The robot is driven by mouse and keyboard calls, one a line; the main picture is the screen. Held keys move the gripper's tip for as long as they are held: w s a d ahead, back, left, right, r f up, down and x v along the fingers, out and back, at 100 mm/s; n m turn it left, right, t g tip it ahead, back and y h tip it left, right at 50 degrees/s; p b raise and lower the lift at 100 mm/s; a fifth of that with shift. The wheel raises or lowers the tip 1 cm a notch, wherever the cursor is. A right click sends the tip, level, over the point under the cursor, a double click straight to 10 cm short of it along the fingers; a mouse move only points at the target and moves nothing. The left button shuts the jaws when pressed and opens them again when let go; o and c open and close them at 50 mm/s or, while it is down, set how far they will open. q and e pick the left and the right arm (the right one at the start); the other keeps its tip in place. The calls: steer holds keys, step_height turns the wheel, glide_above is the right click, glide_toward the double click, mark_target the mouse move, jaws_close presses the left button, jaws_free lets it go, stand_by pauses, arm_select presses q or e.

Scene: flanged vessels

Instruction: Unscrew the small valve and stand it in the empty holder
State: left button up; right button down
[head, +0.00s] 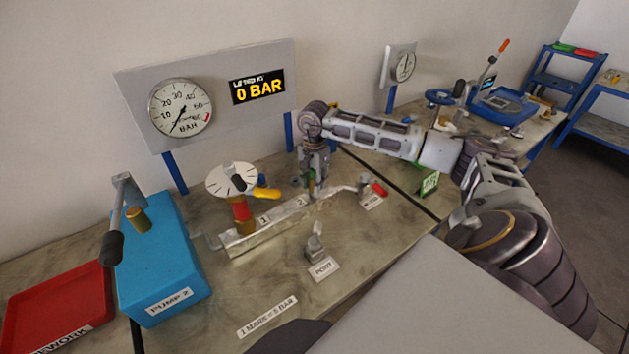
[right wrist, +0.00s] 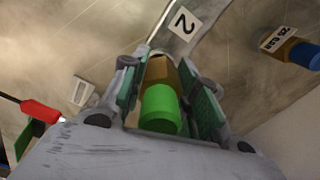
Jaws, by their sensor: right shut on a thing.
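A small valve with a brass body (right wrist: 163,72) and a green cap (right wrist: 160,108) sits between my right gripper's fingers in the right wrist view. In the head view my right gripper (head: 313,188) points down over the silver manifold (head: 272,225), beside the "2" label (right wrist: 184,24). It is shut on the valve. The fingers hide much of the valve in the head view, and I cannot tell whether its lower end is still in the manifold. I cannot make out an empty holder for certain. My left gripper is not in view.
A red-and-brass valve (head: 240,211) under a white dial stands left on the manifold. A red-handled lever (head: 378,189) is right. A PORT fitting (head: 315,244) stands in front. The blue pump (head: 160,262) and red tray (head: 58,309) are left. The front bench is mostly clear.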

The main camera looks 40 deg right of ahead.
steer(key=shift+r+p, duration=0.65)
steer(key=shift+r, duration=0.7)
stand_by(0.3)
steer(key=shift+r+p, duration=0.95)
steer(key=shift+r, duration=0.95)
steer(key=shift+f, duration=0.2)
